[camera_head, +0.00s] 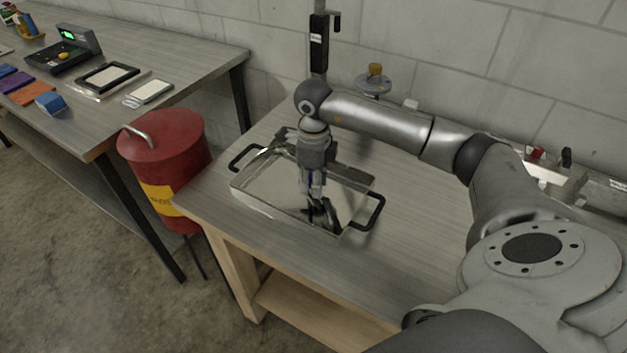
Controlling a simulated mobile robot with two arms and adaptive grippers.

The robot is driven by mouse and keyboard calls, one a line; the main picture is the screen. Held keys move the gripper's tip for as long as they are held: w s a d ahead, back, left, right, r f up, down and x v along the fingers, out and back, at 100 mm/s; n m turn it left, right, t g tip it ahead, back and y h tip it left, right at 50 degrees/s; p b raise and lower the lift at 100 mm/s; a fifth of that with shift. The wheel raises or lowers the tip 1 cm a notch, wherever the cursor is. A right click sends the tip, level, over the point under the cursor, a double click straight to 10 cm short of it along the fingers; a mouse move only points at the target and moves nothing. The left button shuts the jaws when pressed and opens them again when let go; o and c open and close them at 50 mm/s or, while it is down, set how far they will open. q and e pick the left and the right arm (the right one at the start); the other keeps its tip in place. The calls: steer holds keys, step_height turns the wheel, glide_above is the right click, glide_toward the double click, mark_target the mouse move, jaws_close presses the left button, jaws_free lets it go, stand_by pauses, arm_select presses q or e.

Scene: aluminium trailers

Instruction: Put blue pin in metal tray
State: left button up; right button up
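The metal tray (262,190) is a shallow, shiny rectangle with two black handles, lying on the right-hand workbench. My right gripper (314,196) points straight down over the right half of the tray. Its dark fingers are small and mix with their reflection in the tray, so I cannot tell whether they are open or shut. A hint of blue shows at the gripper, but I cannot tell whether it is the blue pin. No blue pin can be made out clearly elsewhere. My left gripper is not in view.
A red drum (165,160) with a yellow label stands between the two benches. The left bench (190,62) carries a scale (72,50), black frame (108,76) and coloured cloths. A dark post (319,45) rises behind the tray. The right bench front is clear.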

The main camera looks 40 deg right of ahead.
steer(key=shift+o, duration=1)
steer(key=shift+r, duration=0.1)
steer(key=shift+r, duration=0.25)
step_height(320, 180, up, 11)
steer(key=shift+f+b, duration=0.15)
steer(key=shift+b, duration=0.7)
steer(key=shift+r, duration=0.5)
